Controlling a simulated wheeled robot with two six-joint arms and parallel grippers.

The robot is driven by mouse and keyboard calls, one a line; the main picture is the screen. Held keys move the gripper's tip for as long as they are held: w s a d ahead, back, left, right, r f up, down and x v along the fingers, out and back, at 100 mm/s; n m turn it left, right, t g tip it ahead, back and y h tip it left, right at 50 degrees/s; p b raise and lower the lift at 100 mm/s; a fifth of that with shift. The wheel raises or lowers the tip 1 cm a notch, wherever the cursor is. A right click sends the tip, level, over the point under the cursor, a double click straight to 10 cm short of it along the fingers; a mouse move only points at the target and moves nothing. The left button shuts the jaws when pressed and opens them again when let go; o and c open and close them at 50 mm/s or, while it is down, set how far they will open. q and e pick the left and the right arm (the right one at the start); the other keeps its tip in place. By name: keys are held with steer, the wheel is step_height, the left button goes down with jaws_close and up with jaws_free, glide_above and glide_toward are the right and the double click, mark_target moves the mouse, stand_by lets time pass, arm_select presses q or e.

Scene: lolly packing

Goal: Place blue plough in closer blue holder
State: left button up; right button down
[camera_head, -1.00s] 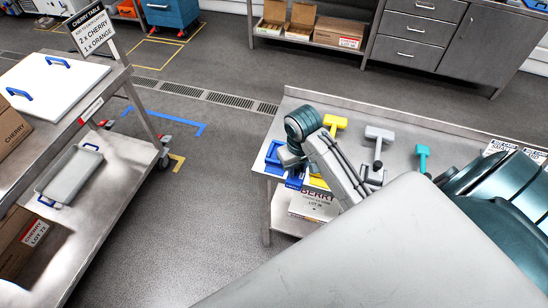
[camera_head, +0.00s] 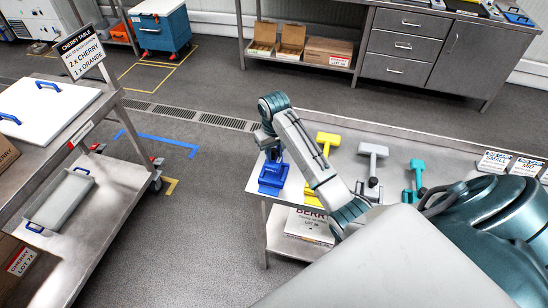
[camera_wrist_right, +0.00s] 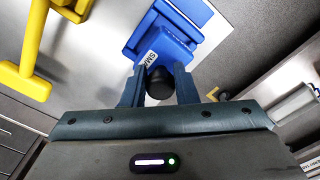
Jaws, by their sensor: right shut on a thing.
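My right gripper (camera_wrist_right: 158,88) is shut on a dark round end, seen between its fingers in the right wrist view; I take it as the blue plough's handle (camera_wrist_right: 158,84). Blue parts with a white label (camera_wrist_right: 168,44) lie right beyond the fingertips; where plough ends and holder begins is unclear. In the head view the arm reaches down over the blue holder (camera_head: 270,186) at the table's left edge, with blue directly under the gripper. Whether the plough is seated cannot be told. My left gripper is not in view.
A yellow plough (camera_head: 327,139), a grey plough (camera_head: 373,150) and a teal plough (camera_head: 417,169) stand to the right on the metal table (camera_head: 345,166). The yellow one also shows in the right wrist view (camera_wrist_right: 32,50). A cart (camera_head: 124,172) stands left across clear floor.

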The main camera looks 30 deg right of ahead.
mark_target(274, 159)
steer(key=f+p, duration=0.2)
steer(key=f, duration=0.1)
steer(key=shift+w, duration=0.2)
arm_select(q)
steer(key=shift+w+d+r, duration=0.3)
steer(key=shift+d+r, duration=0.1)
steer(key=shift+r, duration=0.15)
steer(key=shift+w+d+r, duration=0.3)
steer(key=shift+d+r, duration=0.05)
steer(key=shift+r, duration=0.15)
arm_select(e)
steer(key=shift+f, duration=0.25)
steer(key=c, duration=1.1)
jaws_free()
steer(key=shift+s+f, duration=0.1)
steer(key=shift+c, duration=0.2)
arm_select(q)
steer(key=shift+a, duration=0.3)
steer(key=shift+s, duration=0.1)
